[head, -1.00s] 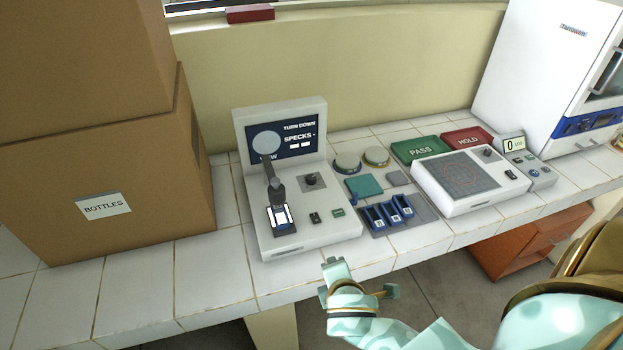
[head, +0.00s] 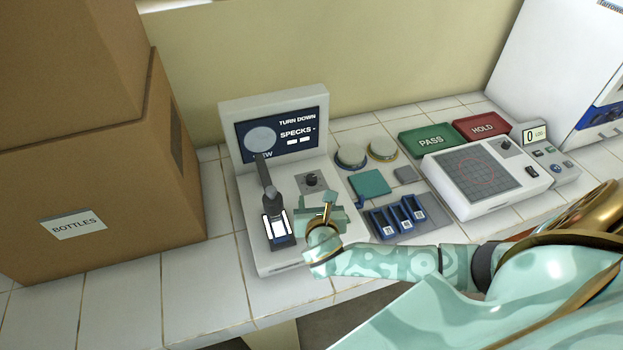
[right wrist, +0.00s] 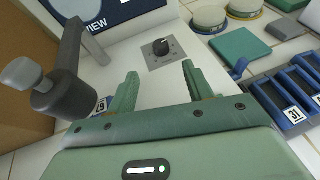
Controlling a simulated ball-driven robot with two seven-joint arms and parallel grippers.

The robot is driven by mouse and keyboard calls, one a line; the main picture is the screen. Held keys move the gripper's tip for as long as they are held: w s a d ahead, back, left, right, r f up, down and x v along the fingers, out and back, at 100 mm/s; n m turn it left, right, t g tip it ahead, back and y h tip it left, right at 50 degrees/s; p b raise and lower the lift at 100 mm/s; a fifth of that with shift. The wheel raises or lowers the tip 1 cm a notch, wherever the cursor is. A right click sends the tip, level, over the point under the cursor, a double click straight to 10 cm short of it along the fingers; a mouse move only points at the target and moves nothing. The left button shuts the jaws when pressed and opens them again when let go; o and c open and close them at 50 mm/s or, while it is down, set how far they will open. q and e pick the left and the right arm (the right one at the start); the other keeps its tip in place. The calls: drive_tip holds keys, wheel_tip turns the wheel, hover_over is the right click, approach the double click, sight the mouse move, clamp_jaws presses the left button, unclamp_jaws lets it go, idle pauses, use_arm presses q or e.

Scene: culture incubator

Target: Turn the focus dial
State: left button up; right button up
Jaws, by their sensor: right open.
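The focus dial (head: 311,180) is a small black knob on a grey square plate, on the white viewer machine (head: 262,183). In the right wrist view the dial (right wrist: 161,46) sits just beyond the open fingertips, roughly between them, with its white mark visible. My right gripper (head: 322,202) is open and empty over the machine's front, just nearer than the dial and not touching it. In the right wrist view its two green fingers (right wrist: 160,76) stand wide apart. The machine's screen (head: 283,134) reads "TURN DOWN" and "SPECKS -". My left gripper is not in view.
A dark scope arm (head: 270,192) stands left of the dial over a lit slide. Right of the machine are round lidded dishes (head: 351,157), a teal pad (head: 370,184) and blue slide holders (head: 398,218). A cardboard box (head: 110,180) stands left.

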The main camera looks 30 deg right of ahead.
sight(312, 179)
drive_tip(key=b+x, duration=0.3)
drive_tip(key=x, duration=0.8)
drive_tip(key=shift+w+d+f, duration=0.1)
drive_tip(key=shift+w+f, duration=0.05)
drive_tip(key=shift+f, duration=0.15)
drive_tip(key=shift+w+d+f, duration=0.1)
drive_tip(key=shift+w+d, duration=0.1)
drive_tip(key=shift+w, duration=0.2)
drive_tip(key=c, duration=1)
